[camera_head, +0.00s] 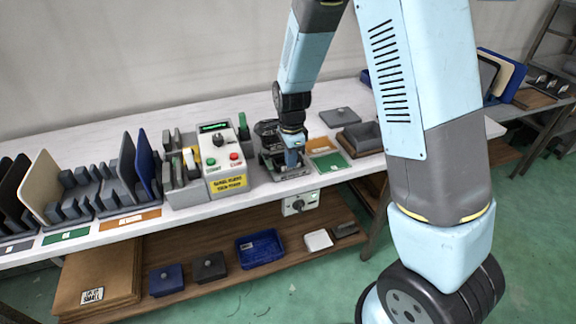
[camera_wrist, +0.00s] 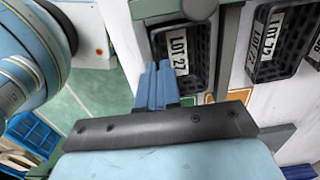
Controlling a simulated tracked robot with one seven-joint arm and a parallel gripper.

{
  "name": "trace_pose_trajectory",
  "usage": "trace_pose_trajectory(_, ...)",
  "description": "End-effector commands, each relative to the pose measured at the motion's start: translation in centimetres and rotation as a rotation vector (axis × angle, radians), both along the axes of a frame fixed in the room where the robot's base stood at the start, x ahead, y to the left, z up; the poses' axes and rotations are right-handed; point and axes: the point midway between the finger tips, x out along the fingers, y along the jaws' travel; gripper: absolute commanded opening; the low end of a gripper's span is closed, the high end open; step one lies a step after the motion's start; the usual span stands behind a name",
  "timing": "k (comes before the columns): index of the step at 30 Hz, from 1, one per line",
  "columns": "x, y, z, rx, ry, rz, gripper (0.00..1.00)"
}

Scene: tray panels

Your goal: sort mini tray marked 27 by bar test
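In the wrist view, a black mini tray (camera_wrist: 201,48) with a ribbed floor has a white label that reads LOT 27. It lies in a grey-green frame, partly under a round grey part. My gripper (camera_wrist: 154,66) has its blue fingers close together, over the tray's lower left edge in this picture. I cannot tell whether the tray's thin wall is between them. In the head view my gripper (camera_head: 292,160) points down at a grey fixture (camera_head: 271,168) beside the test machine (camera_head: 222,160), which has a green display and green and red buttons.
More black labelled trays (camera_wrist: 287,32) lie to the right in the wrist view. Racks of upright panels (camera_head: 90,185) stand at left. A lower shelf holds a blue bin (camera_head: 260,248).

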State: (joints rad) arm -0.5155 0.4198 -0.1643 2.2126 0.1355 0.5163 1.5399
Motion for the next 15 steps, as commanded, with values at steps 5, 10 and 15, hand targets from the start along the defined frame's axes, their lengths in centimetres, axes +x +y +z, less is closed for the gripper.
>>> trace_pose_trajectory(5, 0.0, 0.0, 0.1, 0.000, 0.001, 0.000, 0.00)
trace_pose_trajectory(10, 0.0, 0.0, 0.5, 0.000, 0.000, 0.000, 0.00)
trace_pose_trajectory(15, 0.0, 0.0, 1.1, 0.000, 0.001, 0.000, 0.00)
